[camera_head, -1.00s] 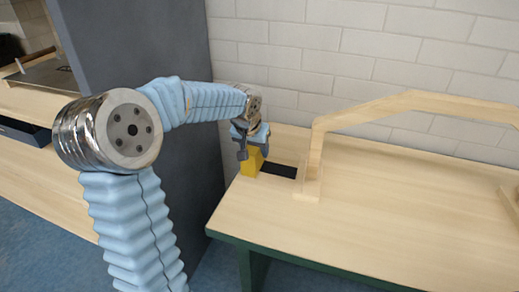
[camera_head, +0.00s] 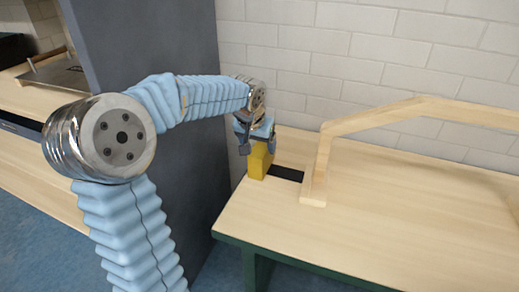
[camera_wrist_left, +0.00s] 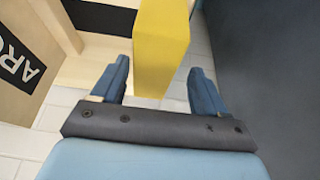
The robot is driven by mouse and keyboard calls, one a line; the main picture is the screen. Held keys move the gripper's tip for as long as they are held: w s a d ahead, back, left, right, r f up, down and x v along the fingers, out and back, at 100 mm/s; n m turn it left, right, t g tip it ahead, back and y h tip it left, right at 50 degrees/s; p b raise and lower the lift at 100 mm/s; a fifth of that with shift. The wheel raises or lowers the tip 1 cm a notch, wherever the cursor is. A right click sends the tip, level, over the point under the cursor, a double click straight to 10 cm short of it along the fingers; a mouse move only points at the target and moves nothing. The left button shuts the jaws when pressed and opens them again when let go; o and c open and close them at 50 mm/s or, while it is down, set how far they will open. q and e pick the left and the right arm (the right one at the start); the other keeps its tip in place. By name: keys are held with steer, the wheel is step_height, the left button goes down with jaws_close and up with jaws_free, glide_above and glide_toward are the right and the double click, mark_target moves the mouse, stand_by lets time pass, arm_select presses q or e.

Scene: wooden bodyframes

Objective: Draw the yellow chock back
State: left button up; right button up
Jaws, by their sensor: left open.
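The yellow chock (camera_head: 258,162) stands on the light wooden table (camera_head: 370,225) near its back left corner, at the left end of a black strip (camera_head: 286,174). In the left wrist view the chock (camera_wrist_left: 160,45) shows large, between and just beyond the fingertips. My left gripper (camera_head: 253,140) is at the chock's top from behind and left. In the left wrist view its jaws (camera_wrist_left: 158,80) are apart, with gaps on both sides of the chock. Whether a finger touches it is hard to tell. My right gripper is not in view.
A wooden frame (camera_head: 325,140) stands on the table right of the black strip. A dark grey panel (camera_head: 150,50) rises left of the table, and a white brick wall (camera_head: 370,50) is behind. The front middle of the tabletop is clear.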

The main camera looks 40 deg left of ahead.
arm_select(q)
steer(key=a+v, duration=0.1)
steer(key=v, duration=0.9)
steer(key=shift+d, duration=0.45)
steer(key=shift+s, duration=0.15)
